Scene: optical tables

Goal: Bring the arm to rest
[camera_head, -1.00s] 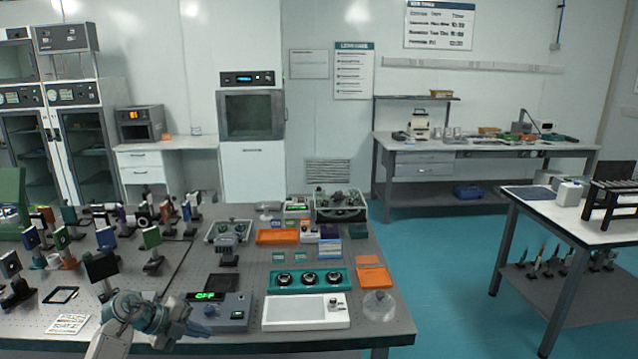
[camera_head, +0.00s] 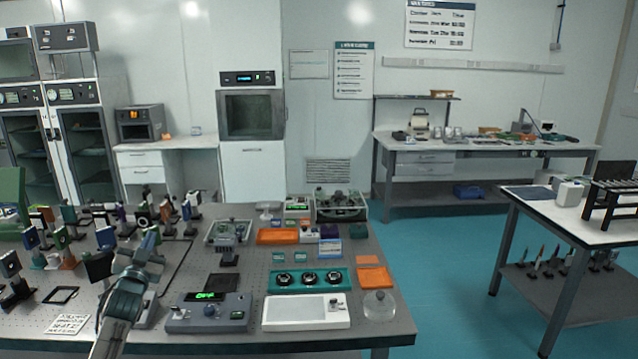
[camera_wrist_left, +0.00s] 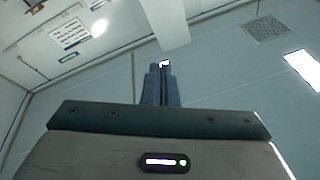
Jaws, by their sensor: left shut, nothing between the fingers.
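My left gripper (camera_head: 150,240) is raised over the left front part of the optical table (camera_head: 345,340) in the head view, its fingers pointing up and away. In the left wrist view its two fingers (camera_wrist_left: 161,85) are together with nothing between them, against wall and ceiling. It looks apart from the table's objects, and the arm hides part of the optics behind it. My right gripper is not in view.
A grey box with a green display (camera_head: 208,312) stands just right of the arm. A white tray (camera_head: 290,314), a teal tray (camera_head: 285,290) and a glass dome (camera_head: 379,305) lie further right. Several mounted optics (camera_head: 105,238) crowd the left. Open floor (camera_head: 440,260) lies right of the table.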

